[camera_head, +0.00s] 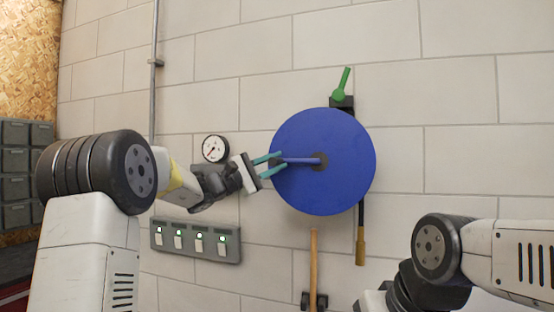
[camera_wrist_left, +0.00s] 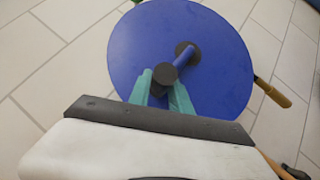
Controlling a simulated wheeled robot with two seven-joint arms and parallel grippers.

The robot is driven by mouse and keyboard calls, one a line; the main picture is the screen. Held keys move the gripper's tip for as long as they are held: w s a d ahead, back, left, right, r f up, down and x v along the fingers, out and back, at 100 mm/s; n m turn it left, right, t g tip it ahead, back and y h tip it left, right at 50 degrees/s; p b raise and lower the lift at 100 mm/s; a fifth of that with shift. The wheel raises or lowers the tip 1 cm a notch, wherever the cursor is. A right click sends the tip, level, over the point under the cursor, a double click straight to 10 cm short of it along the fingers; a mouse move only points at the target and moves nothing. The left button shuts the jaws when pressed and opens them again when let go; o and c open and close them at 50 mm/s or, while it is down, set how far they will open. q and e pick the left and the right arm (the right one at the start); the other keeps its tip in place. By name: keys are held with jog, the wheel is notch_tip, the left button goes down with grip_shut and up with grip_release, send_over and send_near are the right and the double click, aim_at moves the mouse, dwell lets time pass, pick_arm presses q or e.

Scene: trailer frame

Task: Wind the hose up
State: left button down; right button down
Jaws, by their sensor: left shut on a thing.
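The blue hose reel (camera_head: 345,180) is a round disc on the wall; it also fills the middle of the left wrist view (camera_wrist_left: 135,50). A blue crank arm (camera_head: 300,160) runs left from the dark hub at its centre. My left gripper (camera_head: 275,164) has teal fingers shut on the crank's dark grip (camera_wrist_left: 165,73), whose end shows between the fingertips in the left wrist view. A short black hose end with a brass-coloured nozzle (camera_head: 361,247) hangs below the reel. Any hose on the reel is hidden behind the disc. My right gripper is not in view.
A green-handled valve (camera_head: 343,85) is above the reel. A round gauge (camera_head: 215,149) and a switch panel (camera_head: 196,241) are on the wall at left. A wooden handle (camera_head: 314,262) stands upright below the reel. Grey bins (camera_head: 25,160) are at far left.

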pick_arm(q)
jog(key=shift+d+f, duration=0.1)
jog(key=shift+f, duration=0.1)
jog(key=c, duration=1.2)
grip_release()
jog(key=shift+r, duration=0.1)
jog(key=shift+s+a, duration=0.25)
jog(key=shift+a, duration=0.25)
jog(key=v, duration=0.6)
jog(key=shift+s+a+f, duration=0.2)
jog(key=shift+a+f, duration=0.05)
jog(key=shift+f, duration=0.1)
